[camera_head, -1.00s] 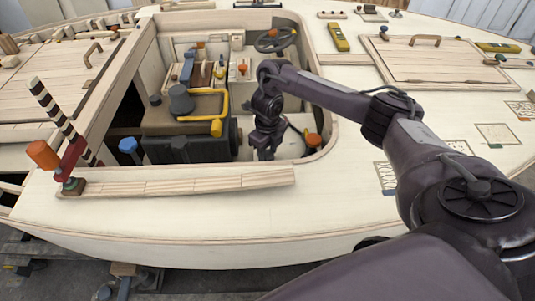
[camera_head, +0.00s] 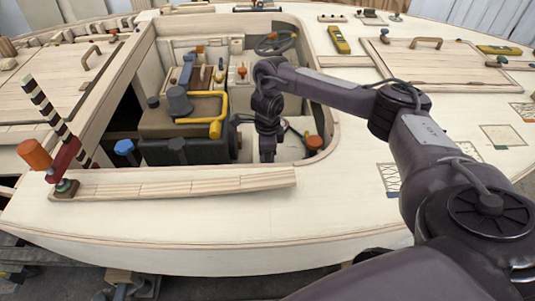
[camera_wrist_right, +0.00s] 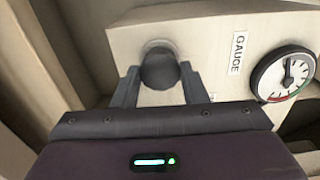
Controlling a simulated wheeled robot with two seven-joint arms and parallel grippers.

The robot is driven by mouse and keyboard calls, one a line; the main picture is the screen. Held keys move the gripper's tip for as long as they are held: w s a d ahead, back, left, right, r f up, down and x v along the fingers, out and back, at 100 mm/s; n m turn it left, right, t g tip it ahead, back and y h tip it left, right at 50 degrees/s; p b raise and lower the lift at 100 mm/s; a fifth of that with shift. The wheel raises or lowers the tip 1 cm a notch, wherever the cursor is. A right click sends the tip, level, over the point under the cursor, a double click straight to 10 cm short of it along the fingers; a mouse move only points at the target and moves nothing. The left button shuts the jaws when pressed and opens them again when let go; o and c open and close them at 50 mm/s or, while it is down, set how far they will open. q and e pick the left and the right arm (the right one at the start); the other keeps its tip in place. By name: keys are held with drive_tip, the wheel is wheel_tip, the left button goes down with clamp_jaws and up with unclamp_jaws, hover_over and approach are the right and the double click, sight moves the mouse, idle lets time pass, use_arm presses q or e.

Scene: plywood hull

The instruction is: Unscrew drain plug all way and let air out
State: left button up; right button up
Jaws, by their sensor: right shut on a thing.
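A dark round knob (camera_wrist_right: 158,70), seemingly the drain plug, sticks out of a pale block in the right wrist view. My right gripper (camera_wrist_right: 160,88) has one finger on each side of the knob and is shut on it. In the head view my right gripper (camera_head: 267,155) reaches down into the open cockpit, and the knob is hidden there. The knob's thread and how far it is out cannot be seen. My left gripper is not in view.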

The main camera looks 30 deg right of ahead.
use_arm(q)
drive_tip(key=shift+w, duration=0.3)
use_arm(e)
drive_tip(key=shift+s+a+f+n, duration=0.1)
drive_tip(key=shift+s+f+n, duration=0.15)
drive_tip(key=shift+f+n, duration=0.05)
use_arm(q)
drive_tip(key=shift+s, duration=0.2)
use_arm(e)
drive_tip(key=o, duration=1)
drive_tip(key=shift+w, duration=0.2)
drive_tip(key=shift+r, duration=0.1)
drive_tip(key=shift+w+r+p, duration=0.1)
drive_tip(key=shift+r+p, duration=0.2)
drive_tip(key=shift+r, duration=0.25)
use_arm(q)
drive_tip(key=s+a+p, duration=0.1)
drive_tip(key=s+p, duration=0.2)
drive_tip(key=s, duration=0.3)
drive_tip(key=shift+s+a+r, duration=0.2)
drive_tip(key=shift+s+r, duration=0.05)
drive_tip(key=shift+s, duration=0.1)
use_arm(e)
wheel_tip(320, 180, up, 7)
drive_tip(key=shift+f, duration=0.1)
